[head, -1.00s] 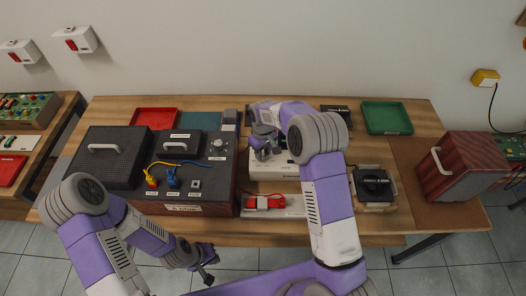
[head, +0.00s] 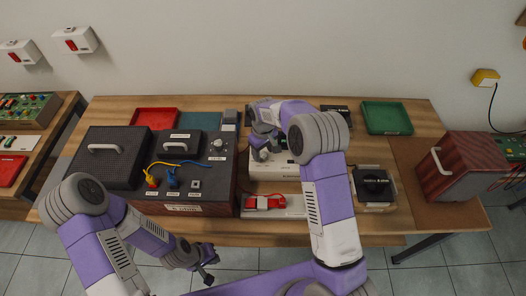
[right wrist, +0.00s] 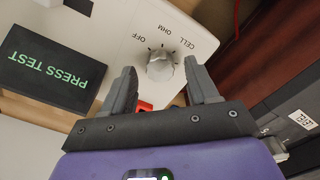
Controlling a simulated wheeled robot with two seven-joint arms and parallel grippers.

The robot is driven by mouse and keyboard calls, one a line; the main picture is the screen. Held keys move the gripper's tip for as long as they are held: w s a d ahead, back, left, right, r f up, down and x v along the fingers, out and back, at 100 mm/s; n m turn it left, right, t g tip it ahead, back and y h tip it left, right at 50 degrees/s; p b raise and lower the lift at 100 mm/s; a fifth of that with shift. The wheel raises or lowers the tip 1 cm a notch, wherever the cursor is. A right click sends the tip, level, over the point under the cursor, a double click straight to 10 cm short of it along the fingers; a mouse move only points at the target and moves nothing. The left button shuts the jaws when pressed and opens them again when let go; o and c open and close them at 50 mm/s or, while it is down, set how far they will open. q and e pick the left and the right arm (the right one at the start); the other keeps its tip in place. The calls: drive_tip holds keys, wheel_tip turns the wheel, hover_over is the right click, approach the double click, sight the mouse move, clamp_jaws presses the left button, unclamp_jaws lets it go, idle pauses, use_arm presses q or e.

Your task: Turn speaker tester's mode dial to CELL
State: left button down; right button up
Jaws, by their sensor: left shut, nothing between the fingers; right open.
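The speaker tester (head: 285,172) is a pale box mid-bench in the head view, partly covered by my right arm. In the right wrist view its panel (right wrist: 110,20) carries a silver round mode dial (right wrist: 160,66), with the printed words OFF, CELL and OHM beyond it and a dark PRESS TEST display to the left. My right gripper (right wrist: 160,78) is open, its fingertips on either side of the dial with gaps showing. I cannot tell which mark the dial points to. My left gripper (head: 208,264) is shut and empty, low in front of the bench.
A dark amplifier box (head: 185,209) with yellow and blue plugs stands left of the tester. A red and white object (head: 264,202) lies in front of it. A black device (head: 373,183) is to the right. Red (head: 155,117) and green (head: 386,118) trays are behind.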

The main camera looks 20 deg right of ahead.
sight(263, 154)
wheel_tip(263, 154, up, 7)
drive_tip(key=shift+p, duration=0.4)
